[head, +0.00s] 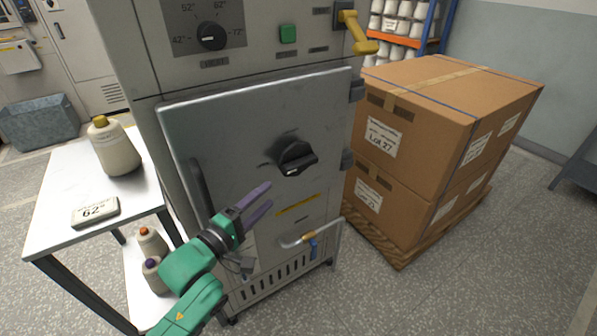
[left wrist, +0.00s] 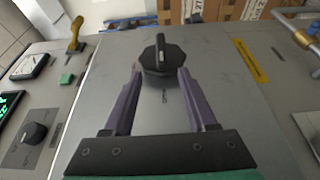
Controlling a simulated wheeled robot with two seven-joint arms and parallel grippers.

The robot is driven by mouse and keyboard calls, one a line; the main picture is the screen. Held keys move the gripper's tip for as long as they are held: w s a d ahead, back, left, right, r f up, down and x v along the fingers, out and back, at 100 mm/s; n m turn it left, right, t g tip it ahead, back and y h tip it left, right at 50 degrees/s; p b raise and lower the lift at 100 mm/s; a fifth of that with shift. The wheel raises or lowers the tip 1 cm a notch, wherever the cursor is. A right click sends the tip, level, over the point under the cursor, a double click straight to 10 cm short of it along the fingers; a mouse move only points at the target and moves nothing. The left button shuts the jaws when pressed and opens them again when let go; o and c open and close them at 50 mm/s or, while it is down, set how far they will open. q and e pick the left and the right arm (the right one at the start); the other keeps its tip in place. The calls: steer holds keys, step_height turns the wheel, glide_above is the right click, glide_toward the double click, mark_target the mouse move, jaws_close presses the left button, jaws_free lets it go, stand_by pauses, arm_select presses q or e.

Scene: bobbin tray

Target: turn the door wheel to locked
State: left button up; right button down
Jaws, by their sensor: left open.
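The door wheel (head: 297,158) is a round black knob with a raised grip bar, set on the grey metal door (head: 225,130) of the cabinet. The door looks shut. In the left wrist view the wheel (left wrist: 160,58) lies straight ahead, just beyond the fingertips. My left gripper (head: 267,196) is open and empty, its purple fingers below and left of the wheel in the head view. In the left wrist view its fingertips (left wrist: 160,74) are spread to either side of the wheel's near edge. I cannot tell any contact. The small markings beside the wheel are unreadable. My right gripper is out of view.
A temperature dial (head: 211,36), green button (head: 288,33) and yellow lever (head: 358,32) sit above the door. A drain pipe (head: 298,240) with a blue handle sticks out below. A side table (head: 60,190) stands left, stacked cartons (head: 440,100) on a pallet right.

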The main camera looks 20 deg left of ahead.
mark_target(296, 169)
arm_select(q)
steer(key=x, duration=1.4)
steer(key=shift+w+f, duration=0.1)
steer(key=shift+w, duration=0.1)
steer(key=shift+p, duration=0.3)
jaws_close()
